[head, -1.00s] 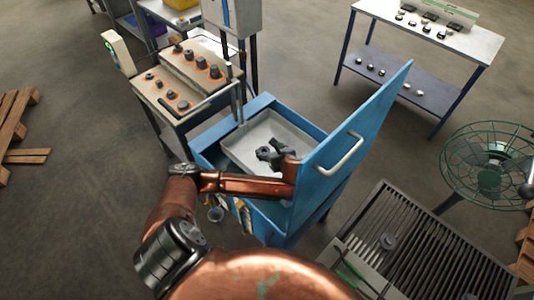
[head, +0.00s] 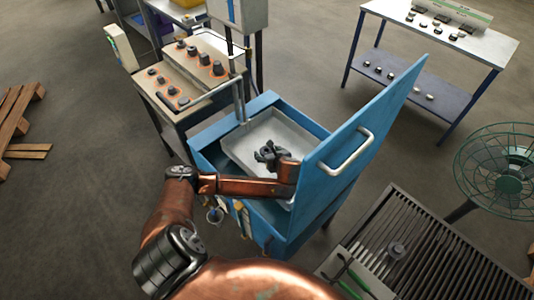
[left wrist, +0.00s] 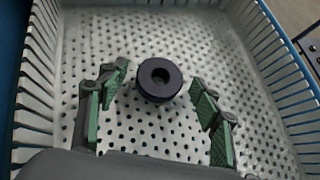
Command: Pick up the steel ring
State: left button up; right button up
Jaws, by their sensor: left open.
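The steel ring (left wrist: 159,79) is a dark, thick ring with a round hole, lying flat on the perforated floor of a pale tray (left wrist: 195,30) in the left wrist view. My left gripper (left wrist: 160,104) is open, with its green-padded fingers to either side of the ring and somewhat nearer the camera. No finger visibly touches the ring. In the head view, my left gripper (head: 269,154) reaches down into the tray (head: 240,148) inside the blue cabinet; the ring cannot be told apart from the dark fingers there. My right gripper is not in view.
The cabinet's blue lid (head: 350,145) with a pale handle stands raised, right of my left forearm. A slatted grate (head: 430,255) with a small dark part is at lower right, beside a green fan (head: 500,170). A control desk (head: 185,75) stands behind left.

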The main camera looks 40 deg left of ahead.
pick_arm(q)
jog(key=shift+w+a+f, duration=0.15)
jog(key=shift+a, duration=0.05)
jog(key=shift+c, duration=0.4)
jog(key=c, duration=1.4)
jog(key=shift+c, duration=0.4)
